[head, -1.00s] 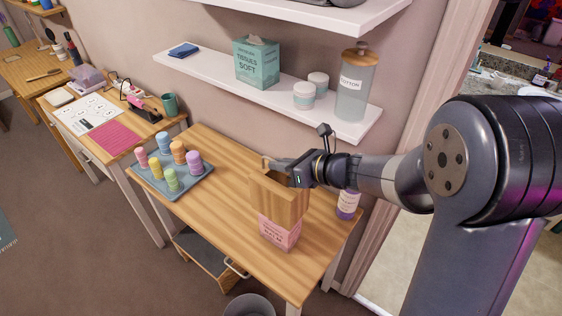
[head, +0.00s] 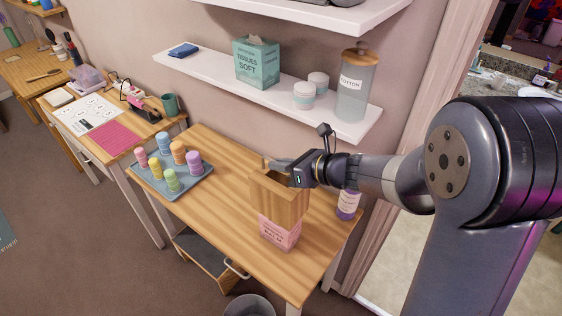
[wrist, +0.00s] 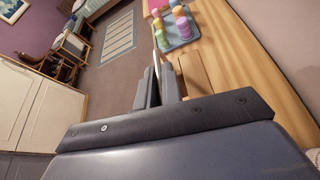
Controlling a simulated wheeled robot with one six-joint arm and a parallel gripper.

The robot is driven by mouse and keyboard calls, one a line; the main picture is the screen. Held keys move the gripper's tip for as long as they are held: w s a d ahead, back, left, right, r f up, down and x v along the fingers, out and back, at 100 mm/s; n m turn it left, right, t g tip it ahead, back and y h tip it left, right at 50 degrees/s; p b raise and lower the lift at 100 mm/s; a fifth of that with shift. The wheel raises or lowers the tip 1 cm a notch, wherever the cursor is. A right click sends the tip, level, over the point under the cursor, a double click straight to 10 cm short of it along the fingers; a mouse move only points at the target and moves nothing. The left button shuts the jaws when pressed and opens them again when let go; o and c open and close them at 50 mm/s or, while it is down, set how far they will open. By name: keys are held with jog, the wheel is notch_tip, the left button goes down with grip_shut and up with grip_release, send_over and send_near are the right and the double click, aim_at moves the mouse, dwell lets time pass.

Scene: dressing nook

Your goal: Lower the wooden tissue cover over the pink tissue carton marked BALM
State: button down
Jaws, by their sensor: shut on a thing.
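The wooden tissue cover (head: 279,205) is an open-topped wooden box. It stands upright right above the pink tissue carton (head: 280,234) near the front right of the wooden table. The cover hides the upper part of the carton; only the lower pink part with blurred lettering shows. I cannot tell how far the cover is around it. My gripper (head: 279,167) is shut on the cover's upper rim at its back side. In the wrist view my gripper fingers (wrist: 157,88) are close together, with the wooden cover (wrist: 190,73) beside them; the carton is hidden there.
A grey tray (head: 198,183) with several pastel bottles stands left on the table (head: 228,232). A purple-labelled bottle (head: 347,204) stands behind, near my arm. The shelf (head: 225,81) above holds a teal tissue carton (head: 257,64) and jars. The table's middle is clear.

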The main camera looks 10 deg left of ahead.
aim_at(301, 208)
jog(key=shift+f, duration=0.2)
jog(key=shift+f+b, duration=0.3)
jog(key=shift+b, duration=0.2)
jog(key=shift+f+b, duration=6.5)
jog(key=shift+f, duration=0.7)
jog(key=c, duration=1.5)
grip_release()
jog(key=v, duration=1.1)
